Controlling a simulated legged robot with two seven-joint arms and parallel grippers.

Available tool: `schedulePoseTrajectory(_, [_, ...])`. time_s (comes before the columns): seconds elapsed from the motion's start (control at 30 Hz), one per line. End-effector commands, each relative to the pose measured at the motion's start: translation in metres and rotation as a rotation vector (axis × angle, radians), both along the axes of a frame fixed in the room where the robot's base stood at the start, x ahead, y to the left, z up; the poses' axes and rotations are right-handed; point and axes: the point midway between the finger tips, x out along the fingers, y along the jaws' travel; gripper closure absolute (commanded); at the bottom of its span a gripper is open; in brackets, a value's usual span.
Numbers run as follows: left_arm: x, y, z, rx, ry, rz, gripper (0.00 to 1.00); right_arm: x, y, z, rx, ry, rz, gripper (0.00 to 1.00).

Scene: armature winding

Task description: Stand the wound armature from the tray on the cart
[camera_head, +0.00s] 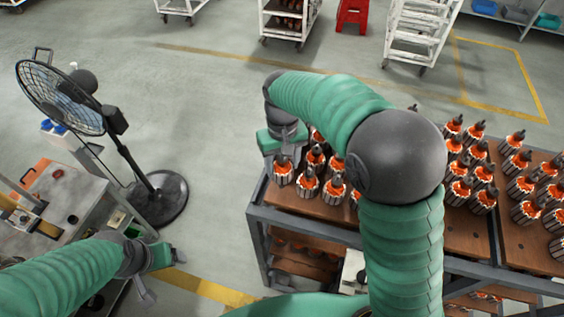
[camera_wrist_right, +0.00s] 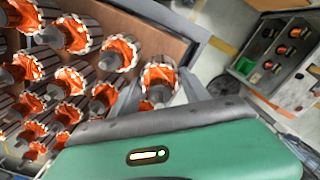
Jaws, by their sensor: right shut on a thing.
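My right gripper (camera_head: 283,156) is over the near left corner of the cart (camera_head: 305,212). It is shut on a wound armature (camera_head: 283,172), orange windings with a pale slotted core and dark shaft. In the right wrist view this armature (camera_wrist_right: 158,76) sits between the grey fingers, beside the standing rows. It looks upright; I cannot tell whether its base touches the brown cart top. My left gripper (camera_head: 155,275) is low by the workbench, with no armature seen in it; its jaw opening is unclear. A dark tray (camera_wrist_right: 252,52) with a few orange-wound parts shows at right in the wrist view.
Several armatures (camera_head: 467,165) stand in rows on the cart, close beside the held one. My right arm hides the middle of the cart. A workbench (camera_head: 75,205) and a pedestal fan (camera_head: 150,190) stand at left. Open floor lies between fan and cart.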

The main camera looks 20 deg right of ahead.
Motion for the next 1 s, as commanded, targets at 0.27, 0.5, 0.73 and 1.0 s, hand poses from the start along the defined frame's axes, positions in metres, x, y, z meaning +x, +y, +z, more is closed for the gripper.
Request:
schedulePoseTrajectory(0.27, [0.000, 0.000, 0.018, 0.000, 0.000, 0.000, 0.21, 0.001, 0.000, 0.020, 0.000, -0.002, 0.000, 1.00])
schedulePoseTrajectory(0.5, [0.000, 0.000, 0.030, 0.000, 0.000, 0.000, 0.21, 0.001, 0.000, 0.034, 0.000, -0.002, -0.001, 1.00])
schedulePoseTrajectory(0.73, [0.000, 0.000, 0.042, 0.000, 0.000, 0.000, 0.21, 0.001, 0.000, 0.047, 0.000, -0.002, -0.001, 1.00])
schedulePoseTrajectory(1.0, [0.000, 0.000, 0.044, 0.000, 0.000, 0.000, 0.21, 0.001, 0.000, 0.049, 0.000, -0.002, 0.000, 1.00])
